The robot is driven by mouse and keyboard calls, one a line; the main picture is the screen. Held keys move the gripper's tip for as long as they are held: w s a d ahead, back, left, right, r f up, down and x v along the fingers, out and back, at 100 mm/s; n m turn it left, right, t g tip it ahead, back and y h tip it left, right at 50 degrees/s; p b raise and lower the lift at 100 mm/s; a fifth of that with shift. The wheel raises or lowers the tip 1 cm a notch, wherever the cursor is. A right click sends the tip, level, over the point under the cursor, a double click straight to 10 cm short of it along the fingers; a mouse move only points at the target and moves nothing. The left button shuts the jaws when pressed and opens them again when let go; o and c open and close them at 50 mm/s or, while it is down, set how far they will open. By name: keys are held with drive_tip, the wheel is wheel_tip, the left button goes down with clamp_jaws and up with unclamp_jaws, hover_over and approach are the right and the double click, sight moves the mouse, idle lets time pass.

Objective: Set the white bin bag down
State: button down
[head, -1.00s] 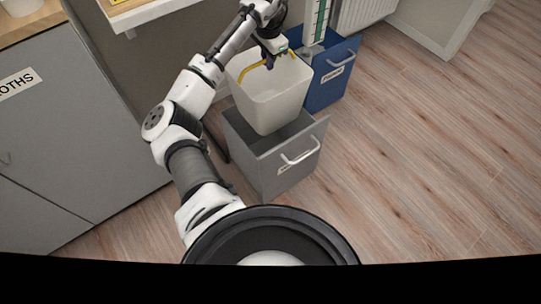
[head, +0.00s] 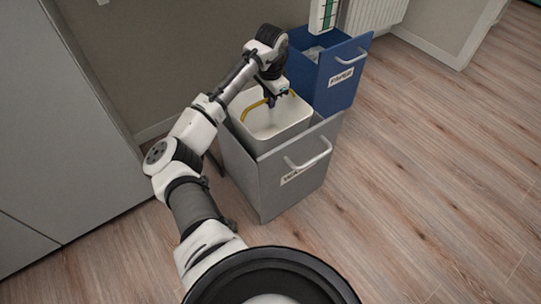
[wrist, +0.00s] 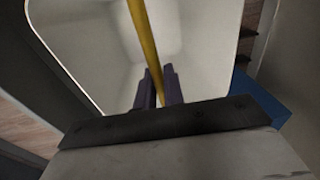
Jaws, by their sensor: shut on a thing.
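The white bin bag (head: 283,124) is open-topped, with a yellow strap (head: 252,107) across its mouth. It sits inside the grey bin (head: 258,180), most of it hidden by the bin's walls, with its rim around the bin's top edge. I cannot tell whether its bottom touches the bin floor. My gripper (head: 271,101) is over the mouth of the bag, shut on the yellow strap. In the wrist view the strap (wrist: 142,38) runs between my dark fingers (wrist: 159,88), with the bag's pale inside (wrist: 90,50) behind.
A blue bin (head: 322,80) labelled as paper, with pale contents, stands right behind the grey one. Grey cabinet fronts (head: 70,130) are at the left and a radiator (head: 375,14) at the back. The wooden floor (head: 420,180) to the right is clear.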

wheel_tip(320, 180, down, 17)
drive_tip(key=b, duration=0.5)
drive_tip(key=shift+f+b, duration=0.1)
drive_tip(key=shift+b, duration=0.3)
drive_tip(key=c, duration=2)
unclamp_jaws()
drive_tip(key=o, duration=0.5)
wheel_tip(320, 180, up, 12)
drive_tip(key=s+p, duration=0.1)
drive_tip(key=p, duration=0.4)
drive_tip(key=shift+s+d, duration=0.15)
drive_tip(key=shift+s, duration=0.05)
